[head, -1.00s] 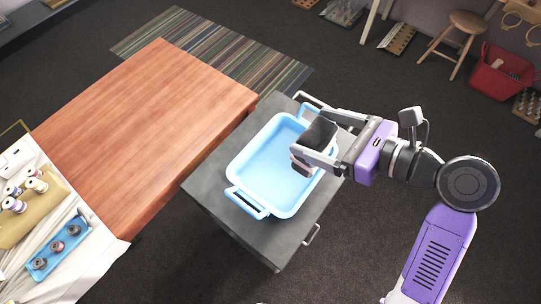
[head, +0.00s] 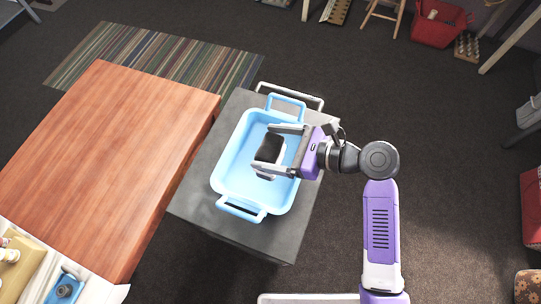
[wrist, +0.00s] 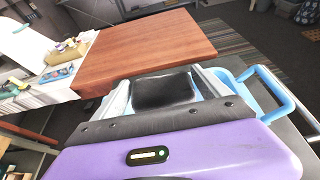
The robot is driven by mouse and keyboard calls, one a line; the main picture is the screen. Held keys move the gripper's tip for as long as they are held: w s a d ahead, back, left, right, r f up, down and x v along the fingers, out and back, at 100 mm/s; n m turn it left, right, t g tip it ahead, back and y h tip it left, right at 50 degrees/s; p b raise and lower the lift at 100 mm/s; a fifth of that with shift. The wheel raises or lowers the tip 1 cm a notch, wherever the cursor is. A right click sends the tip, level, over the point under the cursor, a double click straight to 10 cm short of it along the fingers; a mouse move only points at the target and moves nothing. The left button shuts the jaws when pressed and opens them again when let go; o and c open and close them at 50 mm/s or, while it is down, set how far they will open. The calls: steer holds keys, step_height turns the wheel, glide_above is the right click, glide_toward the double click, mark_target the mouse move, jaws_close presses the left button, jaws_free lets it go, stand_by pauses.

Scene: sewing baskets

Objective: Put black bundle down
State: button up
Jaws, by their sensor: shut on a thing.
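The black bundle (head: 270,148) is between the fingers of my gripper (head: 268,152), over the light blue basket. It also shows in the wrist view (wrist: 163,90) as a dark block between the two pale fingers. My gripper is shut on it. The blue basket (head: 222,180) has a handle at each end and stands on a grey cabinet (head: 195,208). I cannot tell whether the bundle touches the basket floor. The part of the basket under the gripper is hidden.
A wooden table (head: 110,160) stands left of the cabinet, its top bare in view. A white surface with spools and a small blue tray (head: 66,288) is at the lower left. A striped rug (head: 160,62) and a red bin (head: 438,20) lie farther back.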

mark_target(281, 159)
steer(key=shift+f, duration=3.1)
steer(key=shift+f, duration=0.1)
steer(key=o, duration=1.8)
steer(key=shift+c, duration=0.2)
steer(key=shift+d, duration=0.1)
steer(key=v, duration=1.2)
steer(key=shift+b, duration=0.35)
